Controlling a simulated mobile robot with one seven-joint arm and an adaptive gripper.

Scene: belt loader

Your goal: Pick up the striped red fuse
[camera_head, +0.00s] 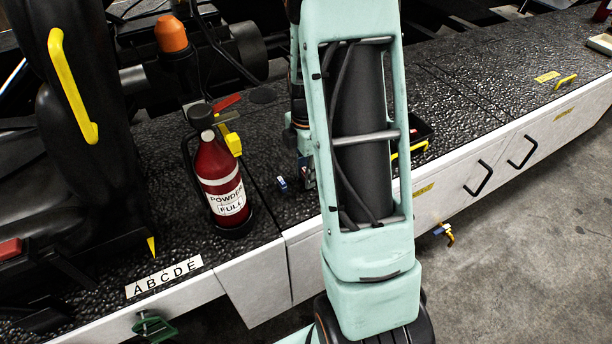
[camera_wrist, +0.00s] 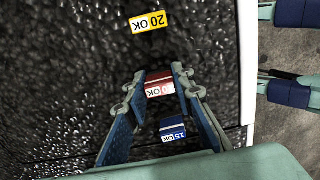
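In the wrist view a red fuse (camera_wrist: 160,84) with a pale label ending in "OK" lies on the dark textured deck. My gripper (camera_wrist: 158,76) has its two fingers apart, one at each side of the red fuse. Whether the fingertips touch it I cannot tell. A blue fuse (camera_wrist: 173,129) marked "15 OK" lies nearer the palm, and a yellow fuse (camera_wrist: 148,22) marked "20 OK" lies beyond the fingertips. In the head view my arm hides most of the gripper and the red fuse; a blue fuse (camera_head: 282,184) shows left of it.
A red fire extinguisher (camera_head: 218,178) stands left of my arm. A dark tray (camera_head: 420,134) with a yellow handle is just right of it. A letter strip (camera_head: 164,278) lies near the deck's front edge. The deck farther right is mostly clear.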

